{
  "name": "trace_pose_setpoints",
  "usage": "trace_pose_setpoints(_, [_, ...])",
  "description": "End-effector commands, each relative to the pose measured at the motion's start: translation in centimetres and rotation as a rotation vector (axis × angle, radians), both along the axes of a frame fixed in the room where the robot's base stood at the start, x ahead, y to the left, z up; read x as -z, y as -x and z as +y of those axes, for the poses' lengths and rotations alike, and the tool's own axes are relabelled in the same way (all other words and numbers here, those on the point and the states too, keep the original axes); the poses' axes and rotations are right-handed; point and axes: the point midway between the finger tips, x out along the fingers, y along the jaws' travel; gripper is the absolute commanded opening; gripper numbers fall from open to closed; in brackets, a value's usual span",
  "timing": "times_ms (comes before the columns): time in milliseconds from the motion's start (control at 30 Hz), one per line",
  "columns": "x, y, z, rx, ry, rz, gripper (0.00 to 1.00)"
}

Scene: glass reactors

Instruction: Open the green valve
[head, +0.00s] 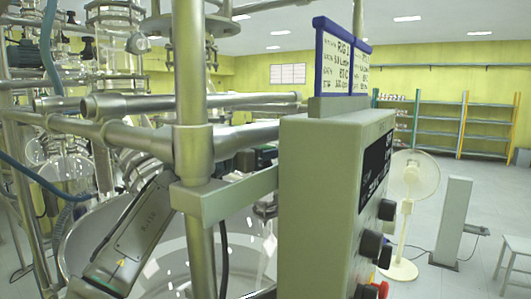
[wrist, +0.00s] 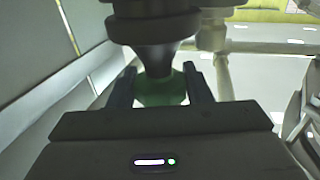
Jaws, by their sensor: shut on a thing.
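The green valve (wrist: 162,90) shows in the wrist view as a green handle just below a dark, tapering fitting. My gripper (wrist: 161,88) has one finger on each side of the green handle and is shut on it. The upper part of the valve is hidden behind the dark fitting. In the head view my arm (head: 132,235) reaches down at the lower left behind the metal frame. The gripper's fingers and the green valve do not show clearly there.
A grey control box (head: 318,200) with knobs and a red button (head: 383,289) stands close at the right. Metal pipes (head: 190,110) cross in front of the large glass vessel (head: 170,255). A white fan (head: 412,180) and shelves (head: 440,120) are farther back.

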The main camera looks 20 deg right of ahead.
Motion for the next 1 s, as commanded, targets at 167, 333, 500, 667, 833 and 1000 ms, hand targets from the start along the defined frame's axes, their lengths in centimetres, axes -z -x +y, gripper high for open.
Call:
trace_pose_setpoints(167, [0.53,0.05,0.05,-0.070,-0.004,-0.003,0.22])
trace_pose_setpoints(333, [0.47,0.05,0.08,-0.153,-0.004,-0.004,0.22])
trace_pose_setpoints(500, [0.30,0.04,0.05,-0.225,-0.001,-0.003,0.22])
trace_pose_setpoints(667, [0.09,0.00,0.06,-0.263,0.002,-0.002,0.22])
trace_pose_setpoints(833, [-0.08,0.00,0.03,-0.271,0.003,-0.001,0.22])
trace_pose_setpoints(1000, [-0.10,-0.01,0.03,-0.270,0.003,-0.001,0.22])
